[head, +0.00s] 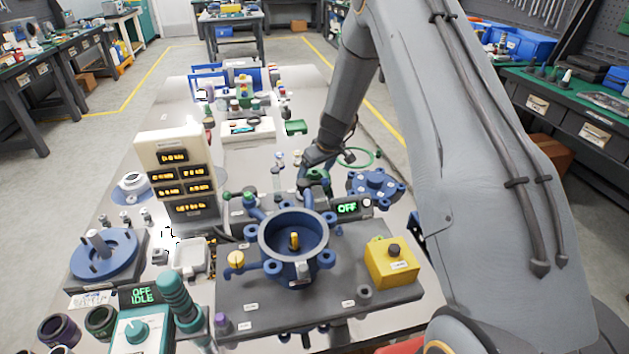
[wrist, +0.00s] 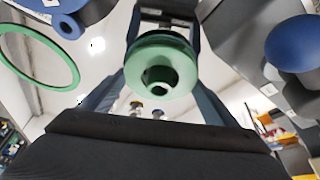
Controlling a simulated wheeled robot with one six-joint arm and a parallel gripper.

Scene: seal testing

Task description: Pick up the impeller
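The impeller (wrist: 160,65) is a green, round, flanged part with a hole through its hub. In the wrist view it sits between the two dark fingers of my gripper (wrist: 165,22), which close in on both of its sides. In the head view my gripper (head: 318,158) points down behind the blue pump housing (head: 293,238), with the green impeller (head: 316,176) at its fingertips. The exact finger contact is partly hidden, and I cannot tell whether the impeller touches the bench.
A green ring (head: 357,157) lies behind my gripper. A blue flanged cover (head: 375,184) is to the right, and a lit OFF display (head: 347,207) is close in front. A white indicator panel (head: 175,172) stands to the left. The bench is crowded.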

